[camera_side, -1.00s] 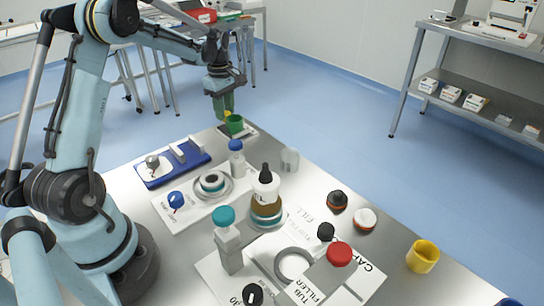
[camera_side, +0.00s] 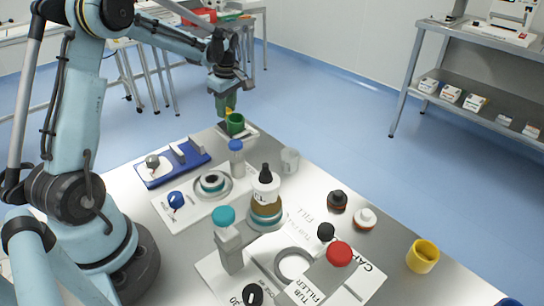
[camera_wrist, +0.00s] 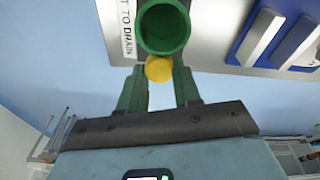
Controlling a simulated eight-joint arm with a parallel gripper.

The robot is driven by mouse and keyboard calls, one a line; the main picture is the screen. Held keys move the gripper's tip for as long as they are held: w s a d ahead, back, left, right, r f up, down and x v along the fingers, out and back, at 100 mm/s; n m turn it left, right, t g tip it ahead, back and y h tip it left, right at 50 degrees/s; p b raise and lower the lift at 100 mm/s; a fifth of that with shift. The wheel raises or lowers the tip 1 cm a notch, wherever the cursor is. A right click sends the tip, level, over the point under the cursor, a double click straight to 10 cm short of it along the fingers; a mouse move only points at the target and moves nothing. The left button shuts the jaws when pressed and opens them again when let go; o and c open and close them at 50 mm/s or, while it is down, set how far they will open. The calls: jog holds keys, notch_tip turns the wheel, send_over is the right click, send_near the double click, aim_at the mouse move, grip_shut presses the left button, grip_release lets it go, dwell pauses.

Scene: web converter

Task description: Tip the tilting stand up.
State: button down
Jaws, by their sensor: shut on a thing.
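The tilting stand's green cup (camera_side: 235,124) is at the far corner of the steel table, and its open mouth shows in the wrist view (camera_wrist: 165,28). A yellow ball knob (camera_wrist: 159,69) sits at the cup's near edge in the wrist view. My gripper (camera_side: 227,111) reaches down to the stand. In the wrist view its two green fingers (camera_wrist: 160,76) are on either side of the knob, shut on it. The exact contact and the stand's hinge are hidden, and I cannot tell the cup's exact tilt.
A white label (camera_wrist: 128,30) ending "TO DRAIN" lies beside the cup. A blue fixture (camera_side: 173,163) stands close by. A blue-capped bottle (camera_side: 236,158) and a clear beaker (camera_side: 290,160) are nearer the table's middle. The floor beyond the corner is clear.

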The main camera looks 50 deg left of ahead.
aim_at(229, 112)
jog(key=shift+d+r+y, duration=0.4)
jog(key=shift+d+y, duration=0.2)
jog(key=shift+y, duration=0.15)
jog(key=shift+d+r+y, duration=0.4)
jog(key=shift+d+y, duration=0.15)
jog(key=shift+y, duration=0.2)
jog(key=shift+d+r+y, duration=0.35)
jog(key=shift+d+y, duration=0.5)
jog(key=shift+y, duration=0.25)
jog(key=shift+d, duration=0.15)
jog(key=c, duration=0.8)
grip_release()
jog(key=v, duration=1.2)
jog(key=shift+d, duration=0.1)
